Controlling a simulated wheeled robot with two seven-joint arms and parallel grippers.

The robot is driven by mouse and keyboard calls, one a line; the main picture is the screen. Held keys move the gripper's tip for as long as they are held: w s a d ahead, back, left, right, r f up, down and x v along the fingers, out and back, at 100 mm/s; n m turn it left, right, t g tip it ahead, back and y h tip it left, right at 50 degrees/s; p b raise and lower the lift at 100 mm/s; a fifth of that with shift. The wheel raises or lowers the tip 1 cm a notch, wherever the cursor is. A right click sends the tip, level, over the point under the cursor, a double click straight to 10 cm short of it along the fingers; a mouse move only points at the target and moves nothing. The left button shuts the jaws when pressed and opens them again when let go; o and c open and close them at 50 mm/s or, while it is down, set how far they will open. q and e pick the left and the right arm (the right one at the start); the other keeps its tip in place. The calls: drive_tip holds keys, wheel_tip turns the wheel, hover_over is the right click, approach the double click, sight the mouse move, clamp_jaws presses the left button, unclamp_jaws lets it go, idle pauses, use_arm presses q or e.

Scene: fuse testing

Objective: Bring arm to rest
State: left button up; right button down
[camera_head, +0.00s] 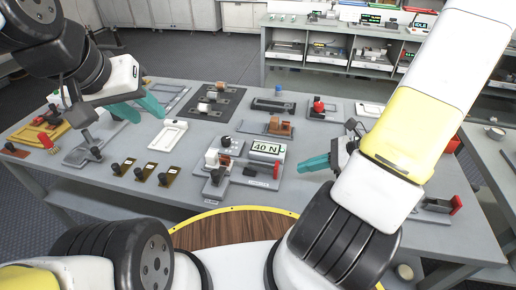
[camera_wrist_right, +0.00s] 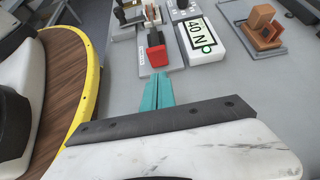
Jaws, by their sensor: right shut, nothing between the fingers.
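My right gripper (camera_head: 313,163) is shut and empty, with its teal fingers pointing left above the right part of the table. Its teal fingers lie together in the right wrist view (camera_wrist_right: 157,92), their tips just short of a red-ended block (camera_wrist_right: 156,52). My left gripper (camera_head: 146,108) hangs over the left part of the table, its teal fingers spread apart with nothing seen between them. The right arm comes in from the right and hides part of the table's right side.
The grey table (camera_head: 130,187) carries several fixtures, including a force gauge reading 40 N (camera_head: 267,148), which also shows in the right wrist view (camera_wrist_right: 201,38). A white tray (camera_head: 167,135) lies left of it. Shelves of equipment (camera_head: 330,55) stand behind. A round wooden surface with a yellow rim (camera_head: 225,230) is near me.

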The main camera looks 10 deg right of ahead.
drive_tip(key=shift+a+r+n, duration=0.2)
drive_tip(key=shift+r+n, duration=0.1)
drive_tip(key=s+a+r+n+h, duration=0.1)
drive_tip(key=a+r+n+h, duration=0.1)
drive_tip(key=r+n, duration=0.5)
drive_tip(key=s+a+r+n+t+h, duration=0.1)
drive_tip(key=a+r+n+h, duration=0.2)
drive_tip(key=r+n, duration=0.5)
drive_tip(key=s+a+r+n+t+h, duration=0.1)
drive_tip(key=s+a+r+n+h, duration=0.1)
drive_tip(key=r+n, duration=0.5)
wheel_tip(320, 180, up, 2)
drive_tip(key=shift+a+r+h, duration=0.1)
drive_tip(key=shift+a+h, duration=0.05)
drive_tip(key=shift+h, duration=0.45)
